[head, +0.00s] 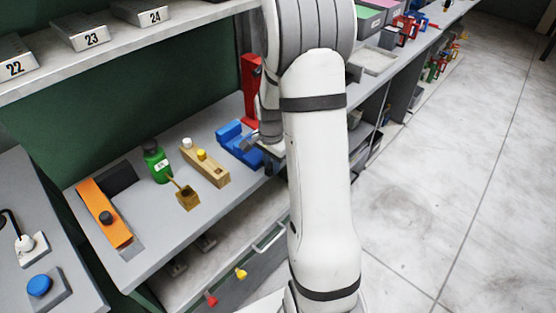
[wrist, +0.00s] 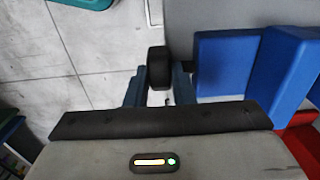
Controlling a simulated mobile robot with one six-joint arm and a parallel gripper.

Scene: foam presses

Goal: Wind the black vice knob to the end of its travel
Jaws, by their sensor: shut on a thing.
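The blue vice (head: 236,146) sits on the grey bench, left of my arm in the head view. Its blue blocks (wrist: 227,65) fill the right side of the wrist view. The black knob (wrist: 158,62) stands out from the vice's left side there, beyond the bench edge over the floor. My gripper (wrist: 158,76) is shut on the black knob, one finger on each side of it. In the head view my gripper (head: 268,136) is at the vice's right end, partly behind my arm, and I cannot make out the knob there.
A red stand (head: 250,92) rises behind the vice. Left of it are a wooden block (head: 212,174) with pegs, a brass-coloured box (head: 187,201), a green bottle (head: 156,165) and an orange piece (head: 98,205). A shelf (head: 120,50) overhangs the bench. The floor at right is clear.

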